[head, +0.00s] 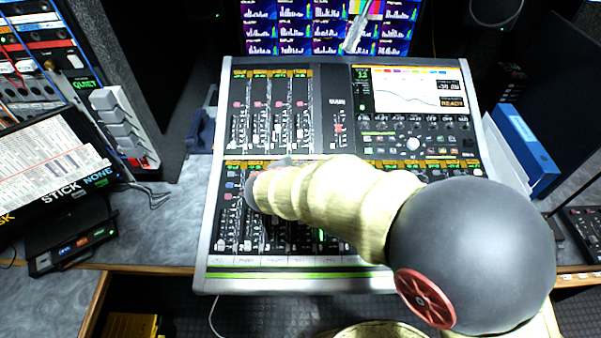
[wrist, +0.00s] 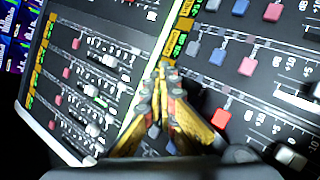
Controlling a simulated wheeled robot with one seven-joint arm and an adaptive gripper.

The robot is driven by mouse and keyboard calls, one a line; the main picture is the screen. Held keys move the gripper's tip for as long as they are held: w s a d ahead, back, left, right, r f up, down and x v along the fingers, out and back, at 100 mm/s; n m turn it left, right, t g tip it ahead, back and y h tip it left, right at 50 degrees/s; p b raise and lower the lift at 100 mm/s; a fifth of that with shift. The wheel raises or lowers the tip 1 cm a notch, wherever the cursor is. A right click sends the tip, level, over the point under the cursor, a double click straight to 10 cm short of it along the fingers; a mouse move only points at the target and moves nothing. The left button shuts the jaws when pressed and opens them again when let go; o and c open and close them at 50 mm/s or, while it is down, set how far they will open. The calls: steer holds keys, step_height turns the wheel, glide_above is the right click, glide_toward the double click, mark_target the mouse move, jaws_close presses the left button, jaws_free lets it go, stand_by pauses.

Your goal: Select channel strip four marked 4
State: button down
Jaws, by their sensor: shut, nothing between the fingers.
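The mixing console (head: 213,225) stands in the middle of the head view, with an upper and a lower bank of channel strips. In the wrist view, the lower bank shows blue and pink buttons (wrist: 247,66) and one brightly lit red button (wrist: 222,118). In the head view my arm hides most of the gripper and part of the lower bank.
Upper-bank faders (wrist: 92,130) lie left of my fingers in the wrist view. A console screen (head: 415,88) is at the upper right. Monitors (head: 325,22) stand behind. A paper-covered device (head: 50,165) is at left, a blue binder (head: 522,140) at right.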

steer(key=shift+f, duration=0.1)
stand_by(0.7)
steer(key=shift+f+b, duration=0.35)
steer(key=shift+b, duration=0.2)
steer(key=shift+w+f+b, duration=0.1)
steer(key=shift+f+b, duration=0.25)
steer(key=shift+b, duration=0.05)
stand_by(0.6)
stand_by(0.3)
steer(key=shift+r+p, duration=0.5)
steer(key=shift+r, duration=0.3)
steer(key=shift+r, duration=0.15)
steer(key=r+p, duration=0.1)
steer(key=r, duration=0.1)
steer(key=s+r+p, duration=0.1)
steer(key=r+p, duration=0.1)
steer(key=shift+r, duration=0.35)
stand_by(0.5)
